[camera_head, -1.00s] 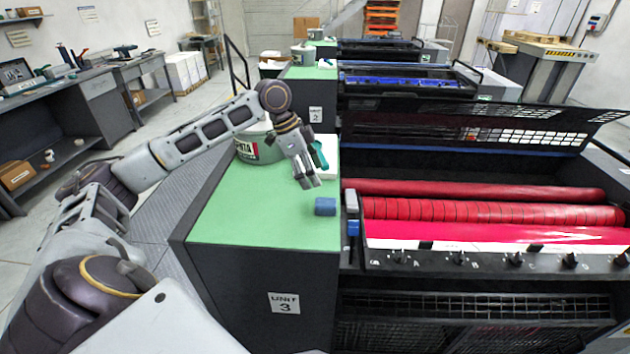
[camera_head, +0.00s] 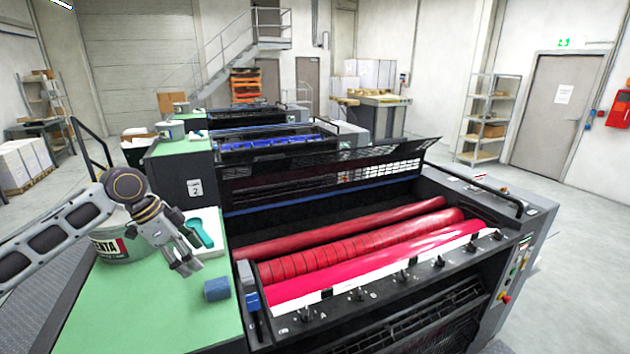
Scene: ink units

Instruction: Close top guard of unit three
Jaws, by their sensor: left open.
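Unit three is the nearest ink unit (camera_head: 400,330), a black machine with red rollers (camera_head: 360,240) lying bare in its top. Its top guard (camera_head: 330,172), a dark panel with a slotted grille, stands raised along the far side of the rollers. My left gripper (camera_head: 185,270) is open and empty over the green side top, near a blue block (camera_head: 216,288). It is left of the rollers and apart from the guard. My right gripper is not in view.
A tin (camera_head: 118,242) and a teal scoop (camera_head: 200,232) on a white pad stand on the green top (camera_head: 120,310) by my left gripper. A row of knobs (camera_head: 408,275) lines the unit's front edge. Unit two (camera_head: 190,190) stands behind. Open floor lies to the right.

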